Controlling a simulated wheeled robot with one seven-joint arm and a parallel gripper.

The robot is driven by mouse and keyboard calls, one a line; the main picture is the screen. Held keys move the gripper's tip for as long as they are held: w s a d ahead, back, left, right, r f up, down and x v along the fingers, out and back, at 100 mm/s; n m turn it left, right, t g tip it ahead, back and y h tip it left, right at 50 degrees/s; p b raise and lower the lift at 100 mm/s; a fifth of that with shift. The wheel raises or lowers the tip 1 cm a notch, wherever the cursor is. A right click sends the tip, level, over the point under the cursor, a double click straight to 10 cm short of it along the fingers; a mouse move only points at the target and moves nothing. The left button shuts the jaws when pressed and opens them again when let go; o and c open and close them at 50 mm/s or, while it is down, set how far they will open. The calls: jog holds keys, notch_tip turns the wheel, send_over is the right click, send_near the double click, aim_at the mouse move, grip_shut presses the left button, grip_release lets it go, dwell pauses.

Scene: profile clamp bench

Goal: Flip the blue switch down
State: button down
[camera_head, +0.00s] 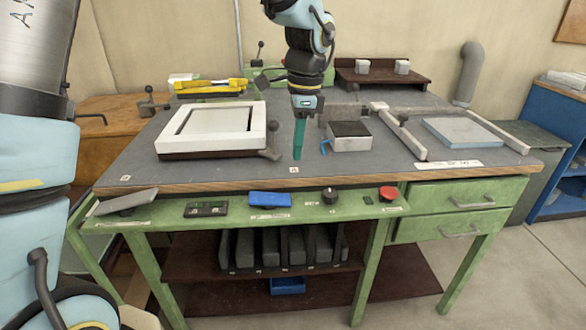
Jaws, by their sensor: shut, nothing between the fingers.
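The blue switch (270,199) is a wide blue paddle on the green front rail of the bench, left of a black knob. Its upper face shows; I cannot tell its exact tilt. My gripper (298,156) points straight down with its teal fingers together and empty. It is above the grey bench top near the front edge, behind and slightly right of the blue switch, and apart from it.
On the rail are a grey paddle (126,201), a dark panel (206,210), the black knob (329,196) and a red button (387,193). A white frame (258,122) is left of my gripper; a metal box (350,142) is right. Floor in front is clear.

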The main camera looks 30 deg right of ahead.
jog(key=shift+d+r, duration=0.2)
jog(key=shift+r, duration=1.2)
jog(key=w+a+f+n, duration=0.2)
jog(key=w+a+n, duration=0.25)
jog(key=a, duration=0.55)
jog(key=w+a+f+n, duration=0.1)
jog(key=w+a+n, duration=0.2)
jog(key=a+n, duration=0.5)
jog(key=s+a+f+n, duration=0.1)
jog(key=a+n, duration=0.3)
jog(key=a, duration=0.5)
jog(key=s+a+f+n+t+h, duration=0.1)
jog(key=s+a+n, duration=0.2)
jog(key=a, duration=0.7)
jog(key=shift+a+f+n+p, duration=0.2)
jog(key=shift+f+n+p, duration=0.15)
jog(key=shift+n, duration=0.9)
